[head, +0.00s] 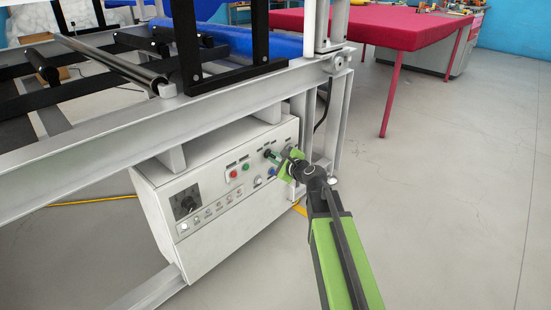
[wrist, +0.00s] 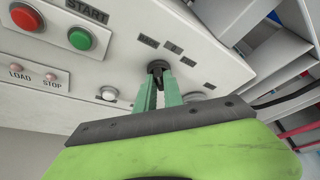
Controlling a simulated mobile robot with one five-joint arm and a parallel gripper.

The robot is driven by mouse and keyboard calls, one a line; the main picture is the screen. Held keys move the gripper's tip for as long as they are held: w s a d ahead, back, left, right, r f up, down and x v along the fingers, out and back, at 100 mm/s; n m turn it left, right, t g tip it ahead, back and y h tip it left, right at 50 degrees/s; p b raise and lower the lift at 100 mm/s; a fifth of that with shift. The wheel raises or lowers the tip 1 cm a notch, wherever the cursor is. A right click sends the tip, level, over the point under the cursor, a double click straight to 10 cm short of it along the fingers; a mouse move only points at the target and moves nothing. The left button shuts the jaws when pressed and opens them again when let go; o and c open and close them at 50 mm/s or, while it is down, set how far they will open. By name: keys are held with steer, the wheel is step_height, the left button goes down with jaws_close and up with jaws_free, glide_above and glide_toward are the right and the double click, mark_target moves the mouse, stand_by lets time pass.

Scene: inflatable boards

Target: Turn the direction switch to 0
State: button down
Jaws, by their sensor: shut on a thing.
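The white control box (head: 160,215) hangs under the machine frame, its panel facing me. My gripper (head: 280,157) is at the upper right part of this panel. In the wrist view my gripper (wrist: 158,82) has its green fingers shut on a small black switch knob (wrist: 157,66), just below a row of small dark labels (wrist: 172,47).
A red button (wrist: 26,17) and a green START button (wrist: 81,38) sit left of the knob. A frame post (head: 338,120) stands right of the box. Floor at right is clear.

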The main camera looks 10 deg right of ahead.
steer(key=shift+r, duration=0.1)
steer(key=m+p, duration=0.1)
steer(key=m+g+y+p, duration=0.1)
steer(key=shift+d+m+g, duration=0.2)
steer(key=shift+m+g, duration=0.1)
steer(key=shift+d+m+g+y+p, duration=0.15)
steer(key=shift+m+g+y, duration=0.25)
steer(key=shift+m, duration=0.4)
steer(key=shift+a+m+g+y+p, duration=0.1)
steer(key=shift+m+g+y+p, duration=0.2)
steer(key=shift+m, duration=0.5)
steer(key=c, duration=1.5)
jaws_free()
steer(key=shift+w, duration=0.1)
steer(key=shift+o, duration=0.2)
steer(key=p+v, duration=0.6)
steer(key=v, duration=1.1)
steer(key=shift+d, duration=0.4)
